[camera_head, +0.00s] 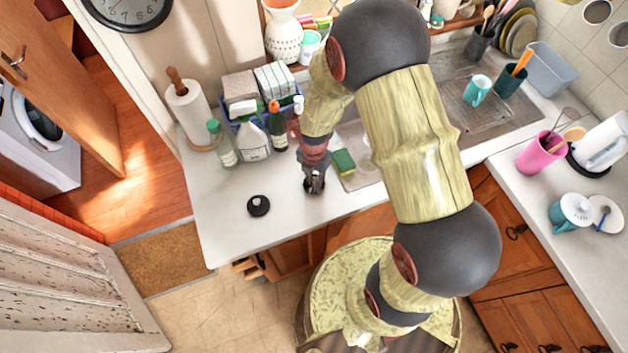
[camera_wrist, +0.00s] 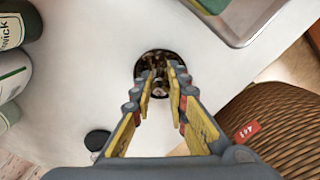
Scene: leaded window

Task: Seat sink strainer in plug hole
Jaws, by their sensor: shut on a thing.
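My gripper (camera_head: 314,188) points down at the worktop, just left of the sink's front left corner. In the wrist view its fingers (camera_wrist: 160,82) are closed on the sink strainer (camera_wrist: 152,68), a small dark, round, shiny metal piece. The fingers hide part of it, and I cannot tell whether it touches the worktop. The sink (camera_head: 352,182) is a steel basin, and its corner shows in the wrist view (camera_wrist: 238,42). My arm covers much of the sink, and the plug hole is not visible in either view.
A black round plug (camera_head: 258,205) lies on the worktop (camera_head: 225,225) left of my gripper. A green and yellow sponge (camera_head: 344,161) is at the sink's left edge. Bottles (camera_head: 253,140) and a blue caddy stand behind. A teal mug (camera_head: 477,90) stands on the drainer.

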